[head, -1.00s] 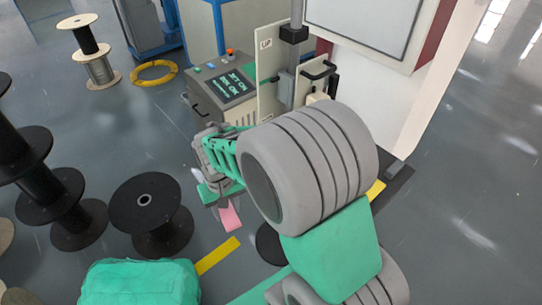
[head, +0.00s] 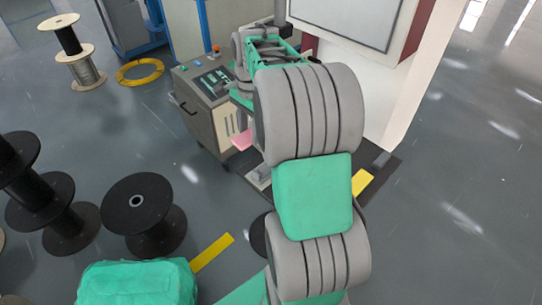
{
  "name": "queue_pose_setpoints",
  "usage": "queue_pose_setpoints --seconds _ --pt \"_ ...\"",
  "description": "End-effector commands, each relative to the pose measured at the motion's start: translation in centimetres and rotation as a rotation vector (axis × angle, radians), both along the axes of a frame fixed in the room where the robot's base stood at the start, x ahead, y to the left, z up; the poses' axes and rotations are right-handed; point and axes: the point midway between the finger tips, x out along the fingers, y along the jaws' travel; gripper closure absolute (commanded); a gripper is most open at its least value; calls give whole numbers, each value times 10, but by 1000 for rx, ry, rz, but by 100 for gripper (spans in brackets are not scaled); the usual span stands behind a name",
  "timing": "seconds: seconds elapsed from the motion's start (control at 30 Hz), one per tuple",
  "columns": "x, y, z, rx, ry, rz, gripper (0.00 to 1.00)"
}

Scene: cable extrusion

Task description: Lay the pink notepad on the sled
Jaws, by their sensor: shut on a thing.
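The pink notepad (head: 241,140) shows as a small pink patch left of my large grey arm joint, in front of the grey control cabinet. My gripper (head: 243,122) is shut on it and holds it up above the floor. Most of the fingers and part of the notepad are hidden behind my arm. I cannot make out the sled for certain. A light flat piece (head: 259,176) shows low down below the notepad, partly covered by my arm, and I cannot tell whether it is the sled.
A control cabinet (head: 205,122) with a screen and buttons stands behind the notepad. A large panelled machine (head: 395,75) is to the right. Black spools (head: 142,208) stand at the left, with a yellow cable coil (head: 140,72) farther back. Open floor lies between spools and cabinet.

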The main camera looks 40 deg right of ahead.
Motion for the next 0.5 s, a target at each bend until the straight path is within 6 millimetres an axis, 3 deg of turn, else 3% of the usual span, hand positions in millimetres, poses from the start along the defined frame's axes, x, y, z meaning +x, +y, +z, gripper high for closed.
queue_pose_setpoints --seconds 0.03,0.2,0.37,0.5 --pt "-11 -11 -4 1 3 -7 100" --pt "-31 -31 -42 2 3 -2 100" --pt "-40 -41 -60 1 2 -1 100" --pt "-43 -44 -85 2 3 2 100"
